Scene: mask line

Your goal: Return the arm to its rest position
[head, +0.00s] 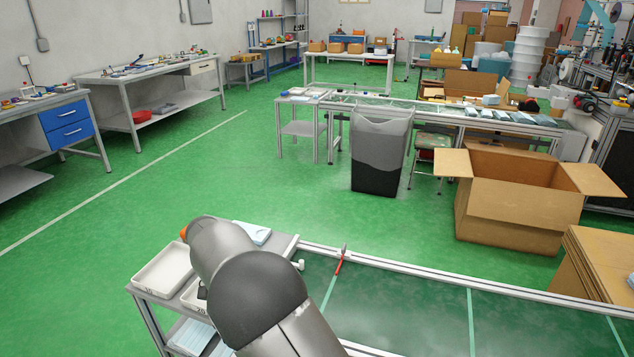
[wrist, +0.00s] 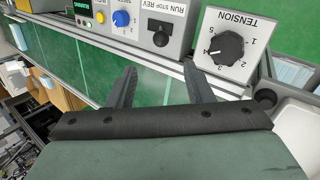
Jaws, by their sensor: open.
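My gripper (wrist: 160,70) shows in the wrist view with its two dark fingers apart and nothing between them. A grey control box (wrist: 150,22) with a run/stop/rev switch (wrist: 160,36), a blue knob (wrist: 122,18) and a yellow button (wrist: 100,17) lies beyond the fingertips. A white plate marked TENSION with a black dial (wrist: 226,46) is beside it at the right. In the head view my grey arm reaches over the near bench from the bottom edge; my gripper is hidden there.
The near conveyor table (head: 420,310) has a green surface with metal rails; a red-handled tool (head: 341,260) lies at its far rail. White trays (head: 163,268) sit on the side stand. An open cardboard box (head: 510,215) and a grey bin (head: 379,150) stand beyond. Green floor is clear at left.

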